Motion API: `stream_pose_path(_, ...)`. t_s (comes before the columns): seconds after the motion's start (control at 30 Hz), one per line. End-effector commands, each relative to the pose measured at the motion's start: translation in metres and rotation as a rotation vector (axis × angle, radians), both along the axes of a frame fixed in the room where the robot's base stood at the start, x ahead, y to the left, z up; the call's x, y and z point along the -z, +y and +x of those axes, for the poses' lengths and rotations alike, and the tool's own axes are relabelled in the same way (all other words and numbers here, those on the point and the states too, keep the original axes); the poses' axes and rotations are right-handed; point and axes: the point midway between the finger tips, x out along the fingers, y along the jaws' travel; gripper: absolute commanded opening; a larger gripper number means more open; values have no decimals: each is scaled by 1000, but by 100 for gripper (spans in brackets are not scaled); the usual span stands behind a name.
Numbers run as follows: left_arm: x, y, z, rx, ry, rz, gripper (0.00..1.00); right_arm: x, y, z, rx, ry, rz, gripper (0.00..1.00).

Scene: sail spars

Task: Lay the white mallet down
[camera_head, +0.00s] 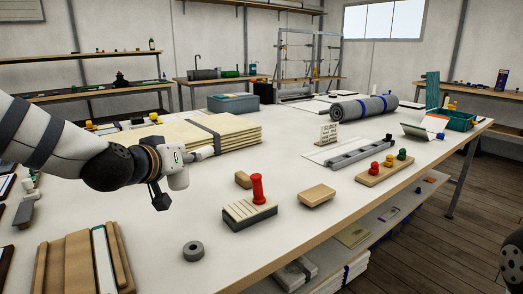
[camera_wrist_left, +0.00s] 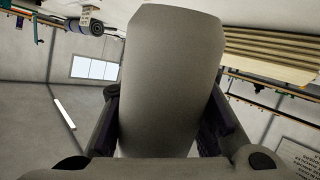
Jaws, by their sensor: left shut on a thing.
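My left gripper (camera_head: 172,178) hangs above the left part of the white table, right of the arm's black wrist joint. It is shut on the white mallet, which fills the middle of the left wrist view (camera_wrist_left: 170,80) as a broad pale grey block between the two dark fingers. In the head view a short pale piece of the mallet (camera_head: 203,152) sticks out to the right of the gripper, in front of the stacked cream sheets. The rest of it is hidden by the gripper. I cannot tell its full tilt. My right gripper is out of view.
The white table (camera_head: 300,235) has bare room at its front middle. A grey roll (camera_head: 365,107) lies farther back.

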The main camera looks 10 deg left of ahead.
Motion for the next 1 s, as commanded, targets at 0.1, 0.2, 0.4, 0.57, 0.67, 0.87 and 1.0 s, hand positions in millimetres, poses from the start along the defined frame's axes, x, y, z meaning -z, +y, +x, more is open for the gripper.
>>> stream_pose_path(0.1,10,-32,-17,5,-1,-13,0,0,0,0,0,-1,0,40)
stream_pose_path(0.2,20,-64,-42,1,2,-19,0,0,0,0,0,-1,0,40)
stream_pose_path(0.4,32,-103,-93,-7,4,-2,0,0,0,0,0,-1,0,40)
stream_pose_path(0.57,31,-107,-102,-12,0,4,0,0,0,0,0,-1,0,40)
stream_pose_path(0.67,29,-100,-90,-17,-3,-3,0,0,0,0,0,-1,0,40)
stream_pose_path(0.87,13,-53,-34,-15,-13,-18,0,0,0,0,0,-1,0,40)
stream_pose_path(1.0,1,-13,-6,-6,-10,-6,0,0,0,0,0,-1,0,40)
